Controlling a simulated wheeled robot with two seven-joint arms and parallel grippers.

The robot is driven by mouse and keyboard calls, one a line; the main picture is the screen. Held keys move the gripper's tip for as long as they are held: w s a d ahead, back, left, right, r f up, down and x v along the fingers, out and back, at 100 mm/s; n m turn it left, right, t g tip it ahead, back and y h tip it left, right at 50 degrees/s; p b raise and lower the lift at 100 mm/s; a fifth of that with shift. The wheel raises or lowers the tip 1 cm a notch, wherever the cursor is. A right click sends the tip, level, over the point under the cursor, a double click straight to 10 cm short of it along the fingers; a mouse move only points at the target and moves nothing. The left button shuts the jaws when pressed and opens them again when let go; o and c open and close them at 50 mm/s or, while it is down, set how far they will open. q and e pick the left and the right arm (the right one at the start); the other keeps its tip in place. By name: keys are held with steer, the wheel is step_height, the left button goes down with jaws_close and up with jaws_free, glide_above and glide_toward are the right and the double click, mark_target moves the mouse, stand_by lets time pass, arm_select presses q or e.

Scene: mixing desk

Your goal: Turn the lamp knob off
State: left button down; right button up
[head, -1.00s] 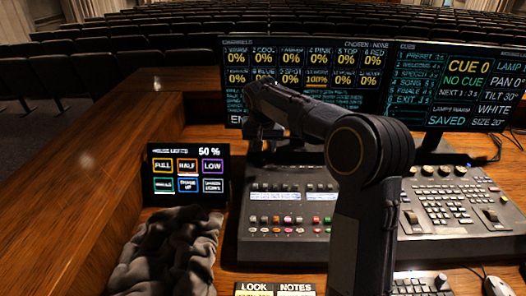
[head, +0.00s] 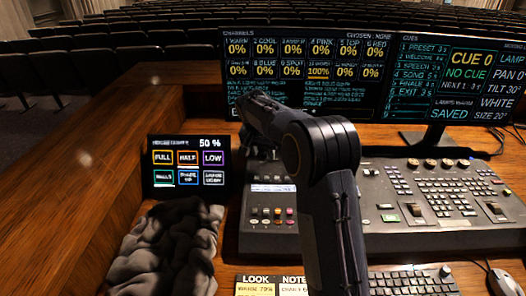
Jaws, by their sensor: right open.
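My right arm rises from the bottom middle, bends over the console and reaches toward the left monitor. My right gripper (head: 262,152) hangs small and dark above the back left of the console, partly hidden by my own forearm. It is open, and nothing shows in it. The mixing console (head: 380,236) has a row of amber-topped knobs (head: 447,163) along its back right edge. I cannot tell which knob is the lamp knob. The right monitor (head: 465,85) shows the word LAMP at its right edge, cut off by the frame. My left gripper is not in view.
The left monitor (head: 300,68) stands behind the console. A small touch panel (head: 187,168) reads 50 %. A crumpled dark cloth (head: 165,250) lies front left. A keyboard (head: 412,283), a mouse (head: 505,283) and note cards (head: 258,289) lie in front. Wood is bare at left.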

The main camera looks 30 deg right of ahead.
jaws_close()
steer(key=shift+d+n, duration=0.1)
steer(key=shift+n, duration=0.2)
steer(key=shift+s+d+n+t+y+p, duration=0.1)
steer(key=shift+n+t+y+p, duration=0.3)
steer(key=shift+n, duration=0.8)
steer(key=shift+d+n+t+y+p, duration=0.1)
steer(key=shift+n+t+y+p, duration=0.3)
steer(key=shift+n, duration=1)
jaws_free()
